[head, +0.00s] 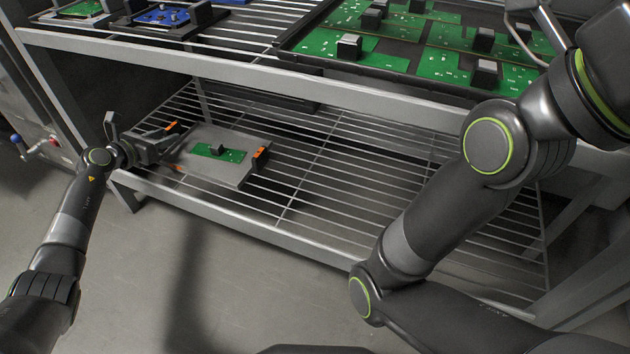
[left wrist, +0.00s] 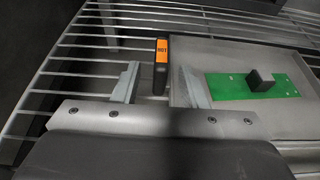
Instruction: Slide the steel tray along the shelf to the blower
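The steel tray (head: 215,172) lies flat on the lower wire shelf, toward its left end, with a green circuit board (head: 218,152) on it. The board carries a black block. A dark handle with an orange label (head: 259,154) stands at the tray's right edge. My left gripper (head: 172,146) is at the tray's left side. In the left wrist view its two fingers are apart, with a black piece labelled orange (left wrist: 161,62) showing between and beyond them. I cannot tell if they touch it. My right arm crosses the right side; its gripper is out of frame. I cannot identify the blower.
The lower wire shelf (head: 330,172) is bare right of the tray. A long dark box (head: 270,94) sits at its back, under the upper shelf. The upper shelf's front rail (head: 300,83) runs above. Green boards in a large tray (head: 400,62) and a blue board (head: 165,17) stand on top.

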